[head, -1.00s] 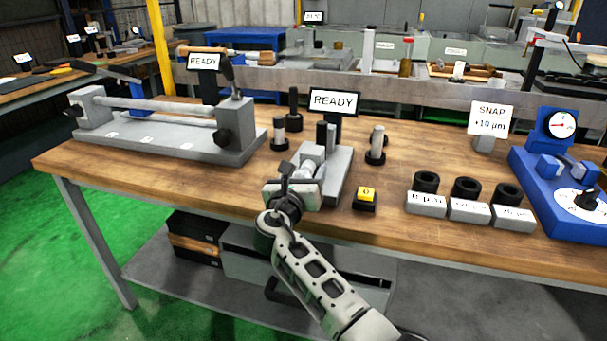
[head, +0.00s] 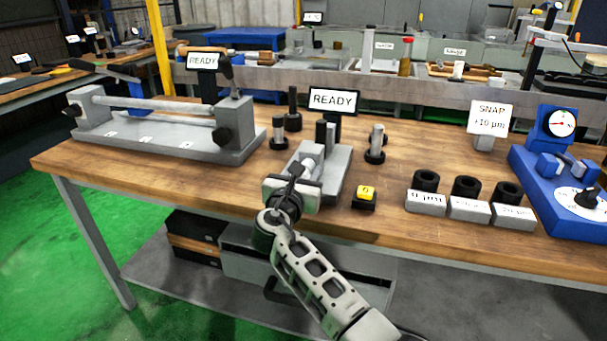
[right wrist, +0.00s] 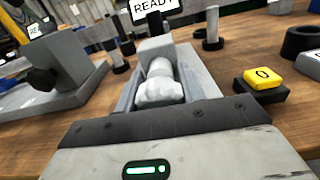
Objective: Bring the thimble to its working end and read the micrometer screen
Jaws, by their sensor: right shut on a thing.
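The micrometer stands on the bench in a grey stand (head: 338,172) at the middle front. Its thimble (right wrist: 160,88) is a light grey rounded cylinder between the fingers in the right wrist view. My right gripper (head: 305,172) is shut on the thimble from the front end; the gripper body hides much of it in the head view. The micrometer screen (head: 333,100) behind the stand reads READY. It shows partly cut off in the right wrist view (right wrist: 153,7). My left gripper is not in view.
A yellow 0 button (head: 366,192) sits right of the stand. Dark posts (head: 293,112) and grey pins (head: 376,142) stand around it. Black rings (head: 465,187) are further right, before a blue dial gauge (head: 558,122). A long grey bench device (head: 165,130) is at left.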

